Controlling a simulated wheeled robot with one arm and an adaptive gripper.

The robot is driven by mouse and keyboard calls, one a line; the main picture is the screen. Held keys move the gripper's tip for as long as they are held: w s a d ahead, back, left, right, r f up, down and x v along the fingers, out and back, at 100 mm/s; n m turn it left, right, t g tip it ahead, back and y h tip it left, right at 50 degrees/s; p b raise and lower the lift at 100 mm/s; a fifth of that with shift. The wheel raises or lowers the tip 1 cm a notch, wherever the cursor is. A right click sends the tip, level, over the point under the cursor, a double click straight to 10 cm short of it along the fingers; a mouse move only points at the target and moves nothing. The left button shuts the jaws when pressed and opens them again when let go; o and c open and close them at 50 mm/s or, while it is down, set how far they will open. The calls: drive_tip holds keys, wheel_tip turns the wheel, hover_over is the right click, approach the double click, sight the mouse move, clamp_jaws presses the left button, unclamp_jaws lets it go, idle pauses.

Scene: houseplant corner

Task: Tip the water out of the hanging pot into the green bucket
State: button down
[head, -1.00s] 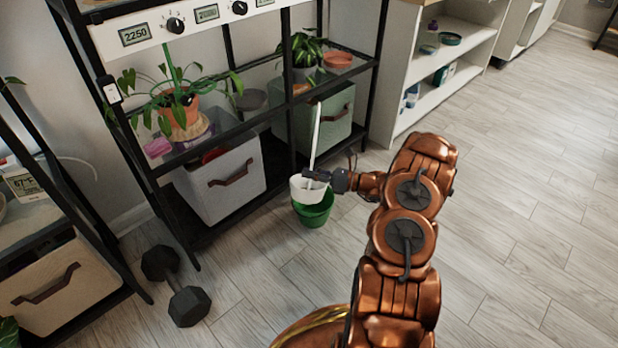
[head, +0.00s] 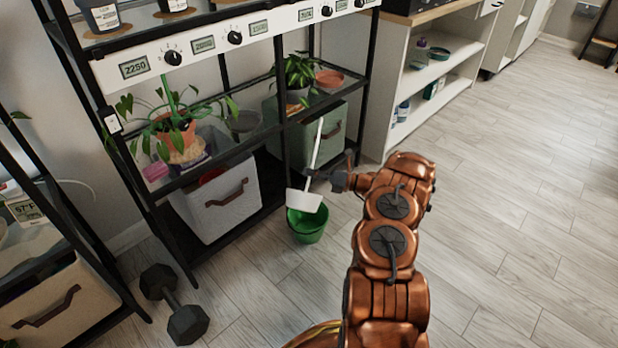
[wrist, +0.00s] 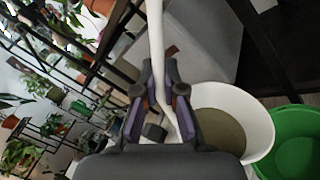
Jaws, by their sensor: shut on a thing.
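The white hanging pot (head: 304,200) is tilted, its lower side toward the right, just above the green bucket (head: 307,230) on the floor. Its long white hanger (head: 317,147) rises from it, leaning right at the top. My gripper (head: 310,172) is shut on the hanger just above the pot. In the wrist view, the fingers (wrist: 158,105) close around the hanger, and the pot (wrist: 262,128) holds murky brownish water (wrist: 218,130). The green bucket (wrist: 297,150) is beside and below the pot's rim there. I cannot see water falling.
A black shelf rack (head: 240,150) with plants and a white bin (head: 215,200) stands close behind the bucket. A dumbbell (head: 172,302) lies on the floor at left. A white cabinet (head: 425,85) stands at back right. The floor at right is clear.

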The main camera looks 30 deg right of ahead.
drive_tip(key=w+d+m+b, duration=0.3)
drive_tip(key=w+d+m, duration=0.1)
drive_tip(key=d+m, duration=0.1)
drive_tip(key=shift+w+d+r+m+t, duration=0.2)
drive_tip(key=shift+w+r+m+t, duration=0.05)
drive_tip(key=shift+r+m+t, duration=0.05)
idle(0.4)
idle(2.3)
